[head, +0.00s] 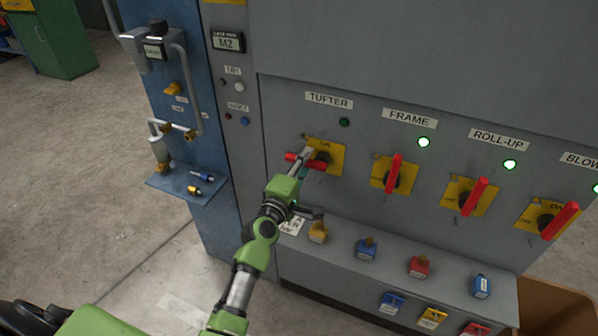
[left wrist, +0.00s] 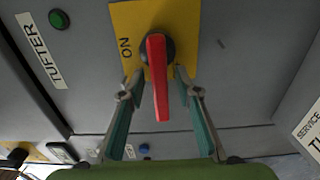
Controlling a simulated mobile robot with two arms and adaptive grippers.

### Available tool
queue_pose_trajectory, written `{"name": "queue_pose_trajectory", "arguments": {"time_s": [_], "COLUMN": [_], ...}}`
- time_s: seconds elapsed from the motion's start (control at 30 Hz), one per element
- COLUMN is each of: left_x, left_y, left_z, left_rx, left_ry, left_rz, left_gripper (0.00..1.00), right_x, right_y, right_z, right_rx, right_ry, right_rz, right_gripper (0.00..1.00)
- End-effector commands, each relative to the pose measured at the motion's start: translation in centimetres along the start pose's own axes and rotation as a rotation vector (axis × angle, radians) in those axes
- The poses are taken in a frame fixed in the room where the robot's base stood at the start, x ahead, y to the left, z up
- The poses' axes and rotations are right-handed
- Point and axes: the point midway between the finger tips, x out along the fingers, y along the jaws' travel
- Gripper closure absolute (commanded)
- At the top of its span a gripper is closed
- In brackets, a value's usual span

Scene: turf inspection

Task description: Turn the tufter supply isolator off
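The tufter supply isolator is a red handle on a yellow plate (head: 334,147) under the TUFTER label. Its red handle (head: 292,157) lies level, pointing left, away from the ON mark at the plate's top. In the left wrist view the red handle (left wrist: 158,85) points down the picture, with ON to its left. The tufter lamp (head: 344,122) is dark green and looks unlit. My left gripper (head: 307,158) is at this handle. Its fingers (left wrist: 158,88) stand open on either side of the handle, with gaps visible. My right gripper is not in view.
The FRAME (head: 397,172), ROLL-UP (head: 474,195) and blower (head: 560,220) handles point upward beside bright green lamps. A blue panel with a small shelf (head: 170,188) stands left.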

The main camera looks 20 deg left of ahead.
Motion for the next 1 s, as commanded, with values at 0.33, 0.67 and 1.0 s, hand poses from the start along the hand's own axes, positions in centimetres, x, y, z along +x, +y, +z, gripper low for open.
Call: {"name": "queue_pose_trajectory", "arguments": {"time_s": [0.33,0.67,1.0], "left_x": [-6.1,-10.8,-11.6], "left_y": [-0.1,-0.1,0.0], "left_z": [-0.1,-0.1,-0.1], "left_rx": [0.001,0.0,0.0], "left_ry": [0.001,0.001,0.002], "left_rz": [-0.003,-0.001,0.0], "left_gripper": [0.69,0.69,0.69], "right_x": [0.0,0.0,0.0], "right_y": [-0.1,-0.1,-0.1], "right_z": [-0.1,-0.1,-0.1], "right_rx": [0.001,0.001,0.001], "right_ry": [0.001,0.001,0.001], "right_rz": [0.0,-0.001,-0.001], "right_gripper": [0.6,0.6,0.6]}}
